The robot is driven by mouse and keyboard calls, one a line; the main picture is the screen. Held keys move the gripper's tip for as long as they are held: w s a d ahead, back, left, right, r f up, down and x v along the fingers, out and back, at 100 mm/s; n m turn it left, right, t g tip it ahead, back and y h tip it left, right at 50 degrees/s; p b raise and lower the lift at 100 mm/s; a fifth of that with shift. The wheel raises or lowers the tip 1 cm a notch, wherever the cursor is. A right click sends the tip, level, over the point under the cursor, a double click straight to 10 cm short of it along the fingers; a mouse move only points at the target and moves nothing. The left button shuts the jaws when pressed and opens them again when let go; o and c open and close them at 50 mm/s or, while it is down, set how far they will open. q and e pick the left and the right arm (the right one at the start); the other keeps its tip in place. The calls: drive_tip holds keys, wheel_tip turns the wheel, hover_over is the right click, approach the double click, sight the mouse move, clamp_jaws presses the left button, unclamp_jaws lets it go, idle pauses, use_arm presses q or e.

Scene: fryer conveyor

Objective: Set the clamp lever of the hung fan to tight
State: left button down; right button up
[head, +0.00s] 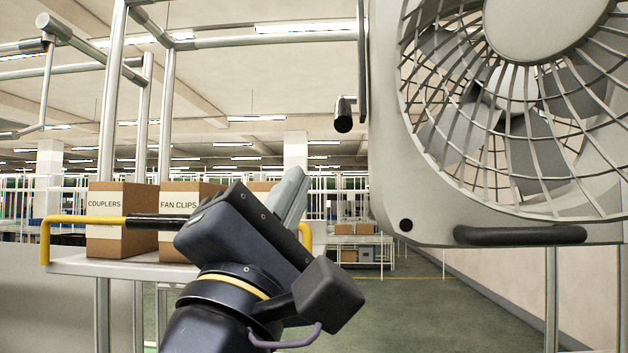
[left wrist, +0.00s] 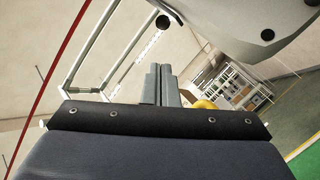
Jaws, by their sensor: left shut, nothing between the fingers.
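The hung fan (head: 440,225) fills the upper right of the head view, with a light grey housing, a wire grille and a black handle along its bottom edge. A short rod with a black end (head: 343,115) sticks out beside the fan's left edge; it may be the clamp lever, and its setting cannot be read. In the left wrist view, a black-ended piece (left wrist: 163,21) and the fan's housing (left wrist: 240,18) show at the top. My left gripper (head: 298,178) is shut and empty, below and left of the rod, apart from it. It also shows in the left wrist view (left wrist: 160,75). My right gripper is out of view.
A shelf (head: 85,264) with a yellow rail (head: 75,219) carries cardboard boxes labelled COUPLERS (head: 118,230) and FAN CLIPS (head: 175,248), behind my left gripper. Metal pipes (head: 110,90) stand and cross at the upper left. The green floor (head: 430,310) below the fan is open.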

sight(343, 115)
use_arm(q)
drive_tip(key=p+x, duration=0.4)
drive_tip(key=x, duration=0.6)
drive_tip(key=shift+d, duration=0.25)
drive_tip(key=shift+s+r+p, duration=0.3)
drive_tip(key=shift+s+r, duration=0.1)
drive_tip(key=shift+r, duration=0.05)
drive_tip(key=r, duration=0.1)
drive_tip(key=s+r+p, duration=0.1)
drive_tip(key=r, duration=0.1)
drive_tip(key=s+r+p, duration=0.1)
drive_tip(key=shift+a+r, duration=0.15)
drive_tip(key=shift+r, duration=0.1)
idle(0.6)
drive_tip(key=shift+s+r, duration=0.1)
idle(0.4)
